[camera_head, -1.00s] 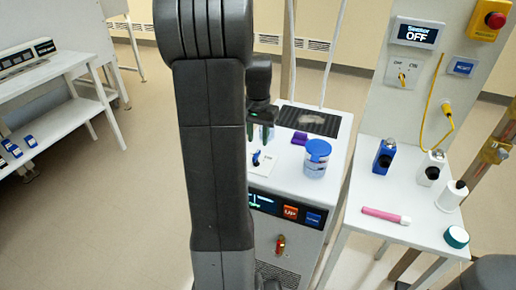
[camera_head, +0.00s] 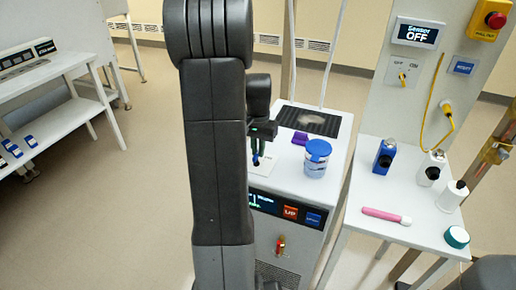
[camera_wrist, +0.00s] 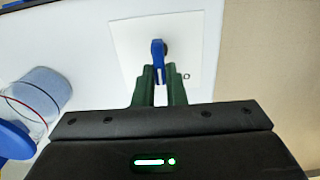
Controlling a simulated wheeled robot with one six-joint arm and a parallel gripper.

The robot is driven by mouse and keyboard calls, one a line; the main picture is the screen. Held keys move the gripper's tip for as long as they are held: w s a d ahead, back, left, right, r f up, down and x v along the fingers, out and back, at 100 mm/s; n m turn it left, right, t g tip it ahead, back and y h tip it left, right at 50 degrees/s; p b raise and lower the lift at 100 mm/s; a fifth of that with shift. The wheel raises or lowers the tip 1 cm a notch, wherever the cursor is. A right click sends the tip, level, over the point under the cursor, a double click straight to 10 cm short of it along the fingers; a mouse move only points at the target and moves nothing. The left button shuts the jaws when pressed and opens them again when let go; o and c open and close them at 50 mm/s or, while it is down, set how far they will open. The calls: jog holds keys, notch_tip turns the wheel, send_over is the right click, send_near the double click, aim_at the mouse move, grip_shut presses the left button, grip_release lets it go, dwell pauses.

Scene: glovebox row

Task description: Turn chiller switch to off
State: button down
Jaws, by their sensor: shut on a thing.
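The chiller is a white cabinet (camera_head: 285,181) with a front display and buttons. Its switch, a blue lever, stands on a white square plate (camera_wrist: 126,38) on top, and the lever (camera_wrist: 157,52) shows in the wrist view. A small round mark is on the plate right of the lever. My gripper (camera_wrist: 160,80) has its green fingers shut on the lower end of the lever. In the head view my gripper (camera_head: 257,151) is over the plate, and the lever's blue tip (camera_head: 256,161) shows just under it. My arm hides part of the cabinet.
A clear jar with a blue lid (camera_head: 317,158) stands on the cabinet close to my gripper, with a purple block (camera_head: 300,138) behind it. A white side table (camera_head: 372,186) at right holds bottles and a pink tube (camera_head: 386,215). Open floor lies left.

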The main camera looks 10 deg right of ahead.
jog(key=shift+n, duration=0.3)
jog(key=shift+w+a+n+p, duration=0.15)
jog(key=shift+n+p, duration=0.15)
jog(key=shift+n, duration=1.1)
jog(key=shift+a+n+p, duration=0.15)
jog(key=shift+n+p, duration=0.1)
jog(key=shift+n, duration=1.15)
jog(key=c, duration=1.5)
grip_release()
notch_tip(320, 180, up, 14)
jog(key=shift+f, duration=0.1)
